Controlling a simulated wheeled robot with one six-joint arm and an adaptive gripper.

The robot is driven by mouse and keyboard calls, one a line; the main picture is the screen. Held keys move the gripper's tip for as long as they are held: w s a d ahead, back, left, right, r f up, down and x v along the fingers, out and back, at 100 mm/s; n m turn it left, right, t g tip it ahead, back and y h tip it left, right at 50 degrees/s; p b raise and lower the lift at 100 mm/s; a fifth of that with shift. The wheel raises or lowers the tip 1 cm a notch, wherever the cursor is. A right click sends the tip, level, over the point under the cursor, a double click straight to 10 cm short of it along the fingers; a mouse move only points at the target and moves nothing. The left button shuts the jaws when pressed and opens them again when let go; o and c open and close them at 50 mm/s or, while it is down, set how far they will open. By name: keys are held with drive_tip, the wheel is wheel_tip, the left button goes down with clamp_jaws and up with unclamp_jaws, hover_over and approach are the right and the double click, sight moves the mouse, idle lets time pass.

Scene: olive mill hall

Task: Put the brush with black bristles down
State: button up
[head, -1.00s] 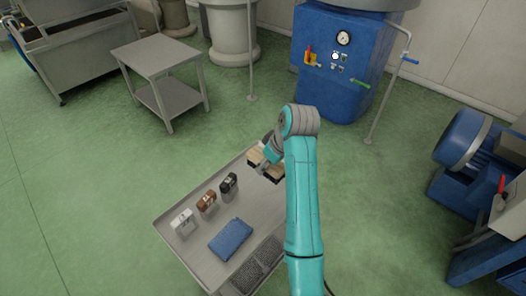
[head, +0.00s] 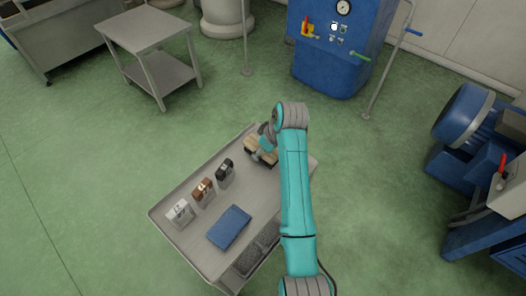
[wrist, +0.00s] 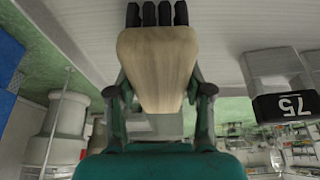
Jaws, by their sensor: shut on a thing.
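The brush with black bristles is in my gripper; its pale wooden block (wrist: 158,65) fills the middle of the wrist view. Its black bristles (wrist: 157,14) point toward the grey cart top at the upper edge of that view. My gripper (wrist: 160,98) is shut on the block, one finger on each side. In the head view the brush (head: 258,153) is over the far end of the grey cart (head: 186,238), partly hidden by my gripper (head: 266,143). I cannot tell whether the bristles touch the cart top.
A black-topped block marked 75 (wrist: 287,106) is beside the brush; it also shows in the head view (head: 225,170). Brown (head: 203,190) and white (head: 180,213) ones stand further along. A folded blue cloth (head: 229,227) lies near a dark mesh area (head: 250,258).

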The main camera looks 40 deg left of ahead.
drive_tip(key=shift+f, duration=0.65)
drive_tip(key=shift+f, duration=0.1)
drive_tip(key=o, duration=1)
drive_tip(key=v, duration=1.2)
drive_tip(key=shift+d, duration=0.1)
